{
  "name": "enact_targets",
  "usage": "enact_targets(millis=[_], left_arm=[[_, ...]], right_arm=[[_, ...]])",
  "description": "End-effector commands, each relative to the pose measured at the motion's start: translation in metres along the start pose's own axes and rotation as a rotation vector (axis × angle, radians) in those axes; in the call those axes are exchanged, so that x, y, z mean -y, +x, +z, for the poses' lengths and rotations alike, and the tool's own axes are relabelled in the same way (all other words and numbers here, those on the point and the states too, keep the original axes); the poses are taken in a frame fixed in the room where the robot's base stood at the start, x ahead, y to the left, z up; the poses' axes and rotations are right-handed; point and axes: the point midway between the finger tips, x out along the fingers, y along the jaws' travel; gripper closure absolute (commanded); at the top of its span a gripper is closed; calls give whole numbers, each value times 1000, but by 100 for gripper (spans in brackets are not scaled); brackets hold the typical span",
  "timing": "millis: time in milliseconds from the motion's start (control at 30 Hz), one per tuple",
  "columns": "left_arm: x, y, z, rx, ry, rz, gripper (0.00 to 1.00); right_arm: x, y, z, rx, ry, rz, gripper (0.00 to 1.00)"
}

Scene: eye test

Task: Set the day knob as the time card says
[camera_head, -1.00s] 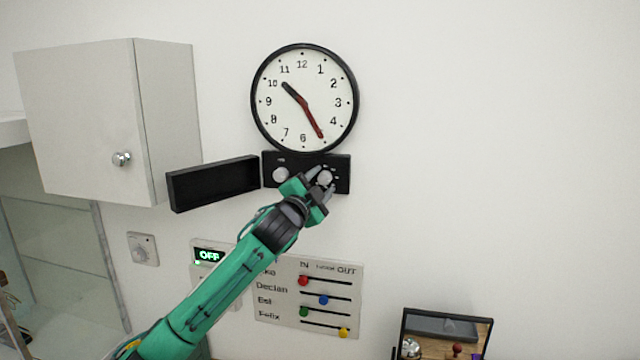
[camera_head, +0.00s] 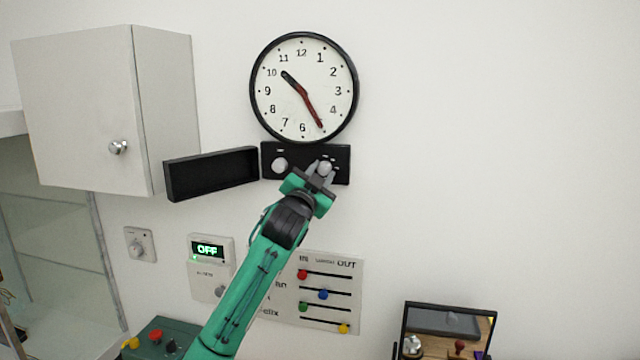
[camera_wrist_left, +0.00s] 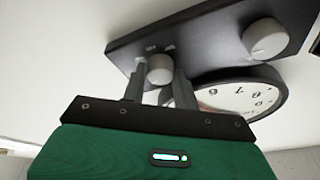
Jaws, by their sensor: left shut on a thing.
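A black panel (camera_head: 268,150) hangs under the round wall clock (camera_head: 290,112) and bears two pale knobs. The left knob (camera_head: 280,165) stands free; it also shows in the left wrist view (camera_wrist_left: 265,38). My left gripper (camera_head: 321,170) is shut on the right knob (camera_wrist_left: 160,69), with one finger on each side of it. The panel's small lettering is too blurred to read, so I cannot tell which knob is the day one. I cannot make out a time card. My right gripper is out of view.
A black open box-like flap (camera_head: 212,174) juts out left of the panel. A white cabinet (camera_head: 85,110) hangs further left. Below are an OFF display (camera_head: 208,250) and a slider board (camera_head: 345,268). The wall to the right is clear.

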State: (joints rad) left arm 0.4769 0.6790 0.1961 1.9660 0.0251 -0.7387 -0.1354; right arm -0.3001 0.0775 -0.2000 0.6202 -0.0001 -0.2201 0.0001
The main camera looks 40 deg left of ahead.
Motion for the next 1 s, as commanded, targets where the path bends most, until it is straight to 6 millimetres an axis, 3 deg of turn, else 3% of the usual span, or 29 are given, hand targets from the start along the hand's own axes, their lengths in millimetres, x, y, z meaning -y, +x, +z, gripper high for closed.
enact_targets(millis=[400,1000], left_arm=[[-6,0,1,20,-383,-122,93],[-7,1,-3,49,-886,-287,93]], right_arm=[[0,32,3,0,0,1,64],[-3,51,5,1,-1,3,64]])
